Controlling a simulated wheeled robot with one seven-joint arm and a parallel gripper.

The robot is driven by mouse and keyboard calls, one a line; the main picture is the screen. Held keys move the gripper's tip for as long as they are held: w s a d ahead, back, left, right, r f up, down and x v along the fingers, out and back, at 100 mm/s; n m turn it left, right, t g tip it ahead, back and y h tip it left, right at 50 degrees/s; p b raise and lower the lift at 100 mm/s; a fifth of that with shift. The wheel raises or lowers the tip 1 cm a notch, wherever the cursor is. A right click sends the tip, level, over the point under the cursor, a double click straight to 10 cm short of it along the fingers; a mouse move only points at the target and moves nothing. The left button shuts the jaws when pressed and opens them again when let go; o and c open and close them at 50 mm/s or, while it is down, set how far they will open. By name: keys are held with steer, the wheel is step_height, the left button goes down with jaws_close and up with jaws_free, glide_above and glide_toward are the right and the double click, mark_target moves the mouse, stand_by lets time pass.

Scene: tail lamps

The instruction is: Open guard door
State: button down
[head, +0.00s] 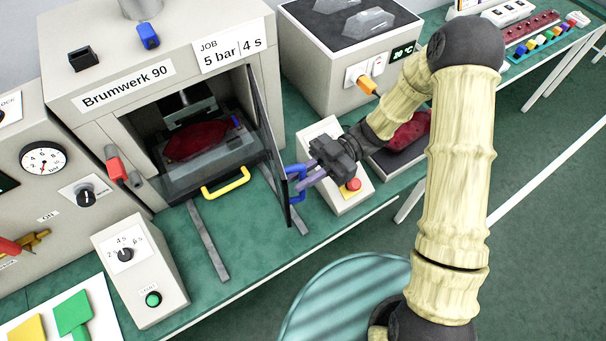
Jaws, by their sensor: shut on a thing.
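The guard door (268,150) of the machine labelled "Brumwerk 90" (70,125) is a thin dark panel. It stands swung out from the right side of the machine's opening, seen nearly edge-on. Its blue handle (291,190) is on the door's right face. My gripper (303,173) is shut on the blue handle, reaching in from the right. Inside the open chamber a red lens-shaped part (196,140) lies in a dark nest, below a grey press head (188,104). A yellow handle (226,182) is at the front of the nest.
A control box with a green button (153,299) stands front left. A box with a red button (350,187) is close behind my gripper. Another red part (408,132) lies on a pad partly behind my arm. Two grey rails (208,240) cross the green bench.

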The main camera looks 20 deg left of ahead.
steer(key=c, duration=1.8)
jaws_free()
steer(key=shift+r, duration=0.1)
steer(key=shift+o, duration=0.2)
steer(key=shift+w, duration=0.1)
steer(key=b+v, duration=0.5)
steer(key=v, duration=1.2)
steer(key=shift+w, duration=0.15)
